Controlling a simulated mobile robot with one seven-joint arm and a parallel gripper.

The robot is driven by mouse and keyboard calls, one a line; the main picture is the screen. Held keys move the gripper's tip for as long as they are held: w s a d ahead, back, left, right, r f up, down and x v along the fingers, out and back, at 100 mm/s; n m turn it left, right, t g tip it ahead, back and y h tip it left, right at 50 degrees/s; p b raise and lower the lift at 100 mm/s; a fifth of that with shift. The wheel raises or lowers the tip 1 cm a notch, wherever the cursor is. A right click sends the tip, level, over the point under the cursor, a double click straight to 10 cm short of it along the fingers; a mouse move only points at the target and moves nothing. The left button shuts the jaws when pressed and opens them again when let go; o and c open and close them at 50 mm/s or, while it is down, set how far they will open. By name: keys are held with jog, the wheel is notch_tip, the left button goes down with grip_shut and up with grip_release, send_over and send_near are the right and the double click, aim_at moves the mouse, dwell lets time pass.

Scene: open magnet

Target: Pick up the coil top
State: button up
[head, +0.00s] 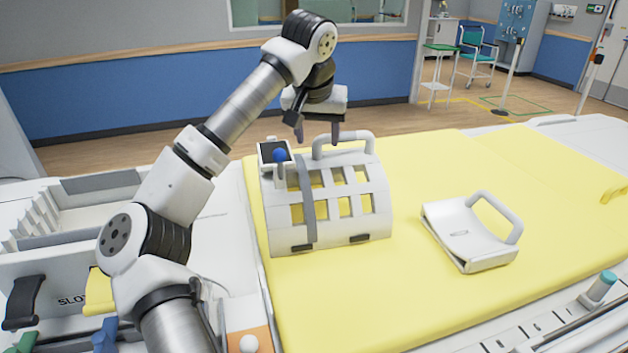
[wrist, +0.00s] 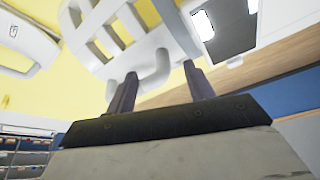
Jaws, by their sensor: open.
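The coil top looks to be the white curved cage with window openings (head: 335,236), standing on the yellow mattress with a grey strap over it. Its white loop handle (head: 347,136) is on its upper far side. In the wrist view, the handle (wrist: 155,70) shows near and partly between the fingertips (wrist: 160,85). I cannot tell whether they touch it. A dark screen (head: 273,150) and a blue knob (head: 280,155) are on the cage's left end.
A flat white part with a loop handle (head: 462,233) lies on the yellow mattress (head: 400,300) to the right. A slotted rack (head: 50,210) is at the left beside my arm. The mattress at the far right is mostly clear. A blue wall (head: 130,100) stands behind.

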aim_at(318, 144)
jog(key=shift+p+x, duration=0.35)
jog(key=shift+x, duration=1.45)
grip_shut()
jog(key=shift+r, duration=0.1)
